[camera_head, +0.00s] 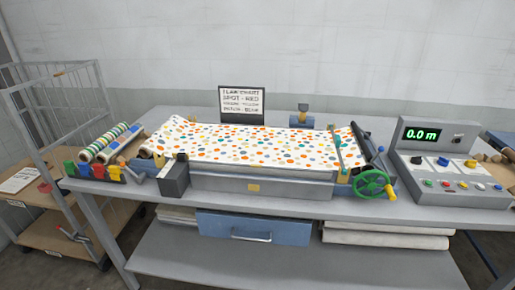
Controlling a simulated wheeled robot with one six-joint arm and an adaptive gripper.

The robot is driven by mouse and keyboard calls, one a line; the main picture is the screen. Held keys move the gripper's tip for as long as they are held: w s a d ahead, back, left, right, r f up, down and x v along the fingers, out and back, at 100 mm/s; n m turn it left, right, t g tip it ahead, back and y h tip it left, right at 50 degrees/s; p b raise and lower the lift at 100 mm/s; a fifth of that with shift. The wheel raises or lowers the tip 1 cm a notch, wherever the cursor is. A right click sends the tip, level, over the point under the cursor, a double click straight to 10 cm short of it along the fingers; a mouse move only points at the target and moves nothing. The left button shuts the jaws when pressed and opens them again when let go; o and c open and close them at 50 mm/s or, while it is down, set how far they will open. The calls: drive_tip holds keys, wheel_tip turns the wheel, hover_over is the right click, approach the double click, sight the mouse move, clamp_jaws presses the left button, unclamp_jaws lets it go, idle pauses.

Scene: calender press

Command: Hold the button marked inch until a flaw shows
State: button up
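A grey control box (450,165) stands at the right end of the table. Its green display (422,134) reads 0.0 m. Several coloured buttons (463,185) and knobs sit on its sloped face; their labels are too small to read, so I cannot tell which button is marked inch. A white cloth with multicoloured dots (250,145) lies across the press bed (260,184). I cannot pick out a flaw among the dots. My gripper is not in view.
A green handwheel (373,185) sticks out at the press's front right. Coloured clips (92,171) and patterned rolls (108,143) lie at the left. A wire cart (60,110) stands farther left.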

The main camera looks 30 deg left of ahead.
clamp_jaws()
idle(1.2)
